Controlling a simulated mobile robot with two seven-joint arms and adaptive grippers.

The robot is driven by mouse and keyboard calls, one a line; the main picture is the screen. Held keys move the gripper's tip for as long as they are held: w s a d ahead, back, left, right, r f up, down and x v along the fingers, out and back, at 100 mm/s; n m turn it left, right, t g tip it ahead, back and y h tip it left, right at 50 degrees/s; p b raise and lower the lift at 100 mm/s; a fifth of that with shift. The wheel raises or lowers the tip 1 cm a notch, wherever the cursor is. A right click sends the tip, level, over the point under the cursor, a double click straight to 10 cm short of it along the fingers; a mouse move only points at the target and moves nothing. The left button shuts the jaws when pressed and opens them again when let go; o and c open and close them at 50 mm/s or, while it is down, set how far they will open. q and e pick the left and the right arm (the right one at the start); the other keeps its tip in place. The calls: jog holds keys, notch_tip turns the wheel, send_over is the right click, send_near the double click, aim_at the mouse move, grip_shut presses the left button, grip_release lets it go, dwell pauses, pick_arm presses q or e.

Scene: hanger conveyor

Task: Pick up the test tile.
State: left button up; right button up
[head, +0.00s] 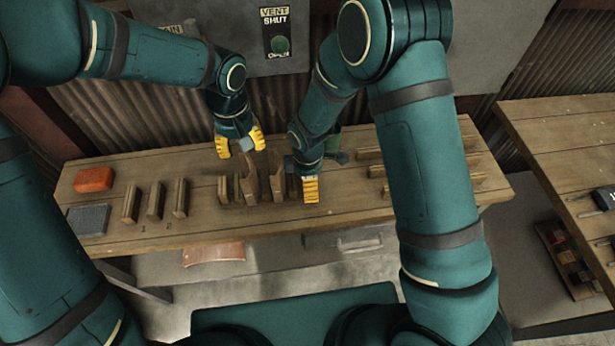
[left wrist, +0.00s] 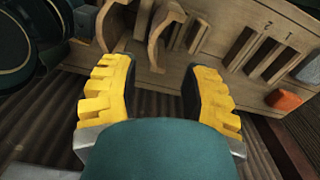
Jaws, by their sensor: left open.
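No thing is plainly marked as the test tile; a flat dark grey square slab (head: 88,220), lying at the bench's left front corner, looks most like a tile. My left gripper (head: 241,148) has yellow fingers spread apart and empty, over the back of the bench, to the right of the slab. In the left wrist view the open fingers (left wrist: 160,75) point toward curved wooden pieces (left wrist: 164,34). My right gripper (head: 311,188) is low over the middle of the bench; its fingers overlap, so its opening is unclear.
An orange block (head: 93,179) lies behind the slab on the wooden bench (head: 225,232). Upright wooden slats (head: 155,201) stand to its right, near painted numbers. Curved wooden pieces (head: 250,186) stand mid-bench, near my grippers. A vent panel (head: 278,34) is behind. Another table (head: 560,140) stands right.

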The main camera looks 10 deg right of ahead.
aim_at(254, 175)
jog(key=c, duration=1.3)
pick_arm(q)
jog(key=shift+d, duration=0.1)
jog(key=shift+d+r+m, duration=0.1)
jog(key=shift+d+m, duration=0.15)
jog(key=shift+m, duration=0.45)
jog(key=shift+f, duration=0.25)
notch_tip(254, 175, down, 12)
jog(key=shift+d+r, duration=0.1)
jog(key=shift+r, duration=0.15)
